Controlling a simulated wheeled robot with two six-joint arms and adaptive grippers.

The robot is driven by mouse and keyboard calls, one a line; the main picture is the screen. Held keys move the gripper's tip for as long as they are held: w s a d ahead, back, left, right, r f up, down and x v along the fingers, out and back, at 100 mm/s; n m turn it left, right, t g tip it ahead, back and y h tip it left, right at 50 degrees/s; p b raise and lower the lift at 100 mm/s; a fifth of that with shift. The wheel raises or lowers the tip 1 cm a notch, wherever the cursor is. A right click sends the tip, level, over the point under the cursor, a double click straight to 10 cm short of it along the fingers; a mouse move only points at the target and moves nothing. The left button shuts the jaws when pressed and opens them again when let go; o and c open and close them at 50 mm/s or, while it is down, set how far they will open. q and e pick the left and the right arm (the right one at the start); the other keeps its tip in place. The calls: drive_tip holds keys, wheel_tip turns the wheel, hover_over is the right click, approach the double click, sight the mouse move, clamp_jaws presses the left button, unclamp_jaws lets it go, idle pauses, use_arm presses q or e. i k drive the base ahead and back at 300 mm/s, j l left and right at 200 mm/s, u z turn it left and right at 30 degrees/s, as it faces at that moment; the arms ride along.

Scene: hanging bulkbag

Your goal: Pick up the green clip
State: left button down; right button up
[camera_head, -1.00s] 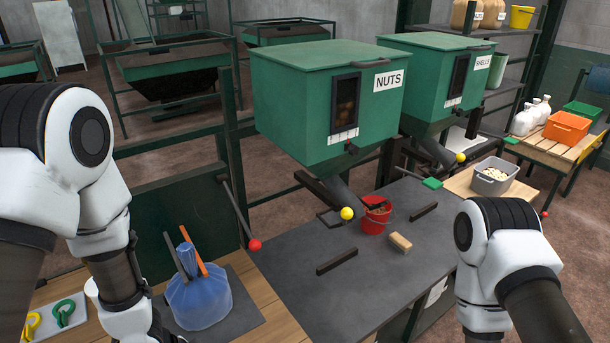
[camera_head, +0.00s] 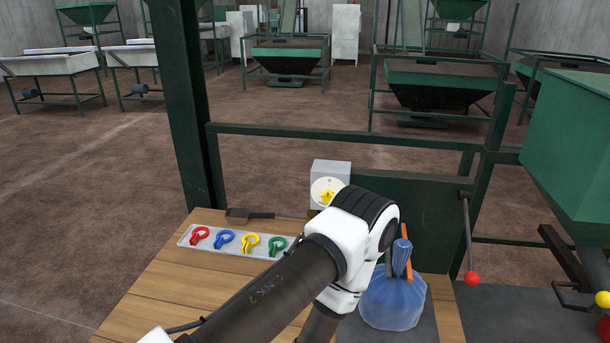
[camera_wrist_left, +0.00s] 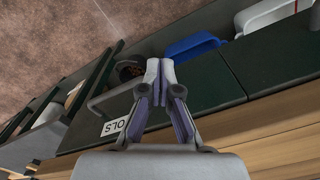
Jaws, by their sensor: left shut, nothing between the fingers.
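The green clip (camera_head: 277,245) lies at the right end of a pale tray (camera_head: 237,248) on the wooden table, in the head view. A red clip (camera_head: 199,237), a blue clip (camera_head: 224,240) and a yellow clip (camera_head: 250,242) lie to its left in a row. My left arm crosses in front, just right of the green clip. My left gripper (camera_wrist_left: 159,72) shows in the left wrist view, shut and empty. It is outside the head view, and no clip shows near its fingers. My right gripper is in neither view.
A tied blue bag (camera_head: 393,302) stands right of my left arm. A dark scoop (camera_head: 248,215) lies behind the tray, and a grey box with a yellow knob (camera_head: 327,196) stands behind the table. A green post (camera_head: 192,110) rises at the back.

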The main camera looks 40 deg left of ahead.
sight(273, 250)
drive_tip(key=u, duration=1.6)
